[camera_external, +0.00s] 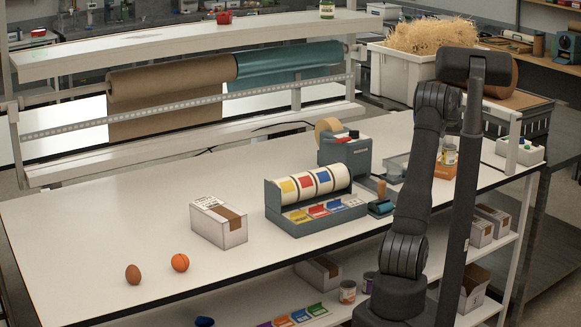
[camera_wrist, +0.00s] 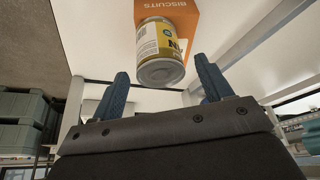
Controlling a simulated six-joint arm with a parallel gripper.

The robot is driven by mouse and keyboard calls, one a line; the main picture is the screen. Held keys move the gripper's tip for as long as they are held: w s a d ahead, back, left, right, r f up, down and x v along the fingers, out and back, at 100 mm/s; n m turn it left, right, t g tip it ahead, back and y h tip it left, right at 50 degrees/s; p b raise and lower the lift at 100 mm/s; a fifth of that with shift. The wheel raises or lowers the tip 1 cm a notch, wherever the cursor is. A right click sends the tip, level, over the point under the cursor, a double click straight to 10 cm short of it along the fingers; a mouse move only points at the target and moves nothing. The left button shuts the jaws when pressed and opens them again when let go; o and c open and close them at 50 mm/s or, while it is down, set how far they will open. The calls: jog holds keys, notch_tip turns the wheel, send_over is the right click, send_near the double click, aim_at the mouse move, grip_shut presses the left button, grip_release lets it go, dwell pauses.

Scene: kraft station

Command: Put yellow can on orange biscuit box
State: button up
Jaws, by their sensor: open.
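The yellow can (camera_wrist: 160,52) shows in the wrist view with its metal end toward me, overlapping the orange biscuit box (camera_wrist: 181,14). In the external view the can (camera_external: 450,154) is at the upper part of the orange box (camera_external: 444,170), right of my arm, and appears to stand on it. Their contact is not clear. My gripper (camera_wrist: 161,66) is open, its two blue fingers spread apart with the can lying between and just beyond their tips. My arm hides part of the box in the external view, and the gripper cannot be made out there.
A tape dispenser (camera_external: 344,150) and a label-roll holder (camera_external: 309,192) stand left of my arm. A white carton (camera_external: 218,222), an orange ball (camera_external: 180,262) and a brown egg (camera_external: 133,274) are farther left. A straw-filled bin (camera_external: 402,75) stands behind. The table's left half is mostly clear.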

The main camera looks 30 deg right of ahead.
aim_at(449, 146)
jog(key=v, duration=0.7)
jog(key=shift+r, duration=0.4)
jog(key=x, duration=1.2)
jog(key=shift+s+a+f, duration=0.15)
jog(key=shift+f, duration=0.05)
notch_tip(449, 146, up, 2)
jog(key=shift+r, duration=1)
